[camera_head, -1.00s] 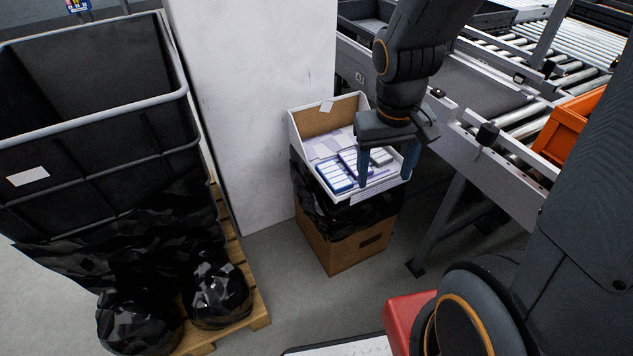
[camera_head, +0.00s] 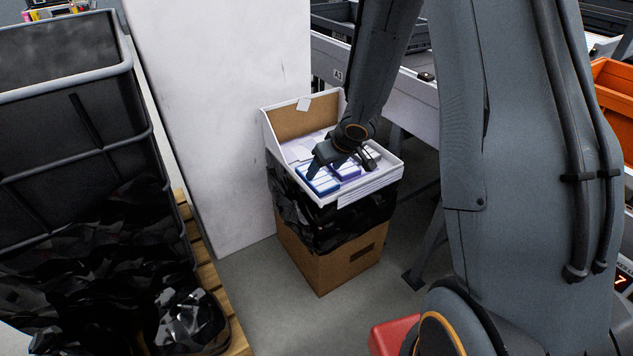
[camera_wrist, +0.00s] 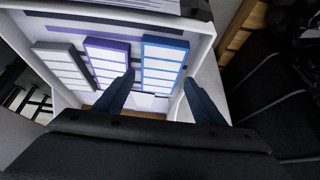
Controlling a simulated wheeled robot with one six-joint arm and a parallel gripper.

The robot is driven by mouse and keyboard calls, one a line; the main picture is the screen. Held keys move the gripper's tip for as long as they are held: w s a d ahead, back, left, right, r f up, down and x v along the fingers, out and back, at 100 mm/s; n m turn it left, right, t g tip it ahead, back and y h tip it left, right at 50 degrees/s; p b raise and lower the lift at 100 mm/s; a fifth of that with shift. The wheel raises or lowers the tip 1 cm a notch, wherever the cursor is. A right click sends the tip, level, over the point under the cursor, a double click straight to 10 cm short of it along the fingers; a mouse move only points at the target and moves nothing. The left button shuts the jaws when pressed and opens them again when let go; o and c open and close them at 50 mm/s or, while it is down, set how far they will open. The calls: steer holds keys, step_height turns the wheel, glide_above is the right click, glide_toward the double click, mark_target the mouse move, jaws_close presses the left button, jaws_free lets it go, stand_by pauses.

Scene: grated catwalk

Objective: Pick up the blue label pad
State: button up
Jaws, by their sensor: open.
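The blue label pad (camera_head: 318,181) lies in a shallow white tray (camera_head: 387,174), nearest its left front edge. It has a blue border and white label blocks, and it also shows in the wrist view (camera_wrist: 164,66). A purple pad (camera_wrist: 107,62) and a grey pad (camera_wrist: 62,66) lie beside it. My gripper (camera_head: 341,166) is open and empty over the tray. In the wrist view its fingertips (camera_wrist: 158,80) appear on either side of the blue pad's lower part. I cannot tell the height left between the fingertips and the pad.
The tray stands on a brown carton (camera_head: 327,258) wrapped in black plastic. A white pillar (camera_head: 213,110) is close on its left. A conveyor frame (camera_head: 395,88) runs behind and right. A large dark bin (camera_head: 62,125) on a pallet stands at left.

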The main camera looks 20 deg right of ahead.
mark_target(317, 176)
steer(key=b+x, duration=0.2)
steer(key=x, duration=0.3)
steer(key=shift+w+a+b, duration=0.15)
steer(key=shift+b, duration=0.25)
steer(key=c, duration=0.8)
steer(key=shift+r, duration=0.2)
